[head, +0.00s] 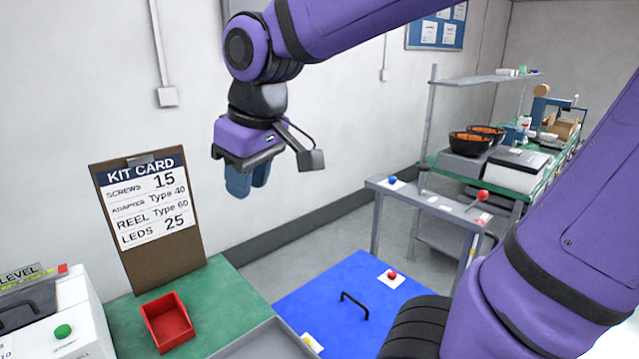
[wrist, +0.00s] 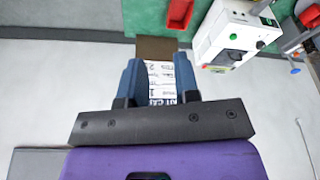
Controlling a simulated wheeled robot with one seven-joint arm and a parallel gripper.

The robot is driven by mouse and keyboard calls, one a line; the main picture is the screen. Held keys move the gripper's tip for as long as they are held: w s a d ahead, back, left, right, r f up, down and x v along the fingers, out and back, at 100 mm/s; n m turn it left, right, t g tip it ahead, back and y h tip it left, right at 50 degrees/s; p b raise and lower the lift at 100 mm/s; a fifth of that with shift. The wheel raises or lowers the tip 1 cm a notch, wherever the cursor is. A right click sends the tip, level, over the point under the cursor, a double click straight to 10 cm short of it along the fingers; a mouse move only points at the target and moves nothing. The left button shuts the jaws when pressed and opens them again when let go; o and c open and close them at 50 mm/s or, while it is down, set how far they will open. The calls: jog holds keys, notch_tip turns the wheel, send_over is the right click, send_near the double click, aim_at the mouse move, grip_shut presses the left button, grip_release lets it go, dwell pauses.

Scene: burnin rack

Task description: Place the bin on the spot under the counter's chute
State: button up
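The bin is most likely the small red open tray (head: 168,322) on the green bench, in front of the kit card; it looks empty. It also shows at the top of the wrist view (wrist: 180,14). The counter is most likely the white machine (head: 62,325) with a green button at the lower left, cut off by the frame; it also shows in the wrist view (wrist: 228,38). I cannot make out its chute or the spot under it. My gripper (head: 250,180) hangs in the air near the wall, above and right of the bin. Its blue fingers (wrist: 158,72) are apart with nothing held.
A kit card on a brown clipboard (head: 150,225) stands behind the bin. A blue panel with a black handle (head: 354,303) lies right of the green bench (head: 225,290). A grey stand (head: 430,200) with coloured knobs and a loaded shelf bench (head: 500,165) stand farther right.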

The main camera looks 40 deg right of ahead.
jog(key=s+d+m+t, duration=0.2)
jog(key=s+d+m, duration=0.2)
jog(key=s, duration=0.5)
jog(key=shift+d+h, duration=0.4)
jog(key=shift+d, duration=0.7)
jog(key=shift+o, duration=0.5)
dwell(0.5)
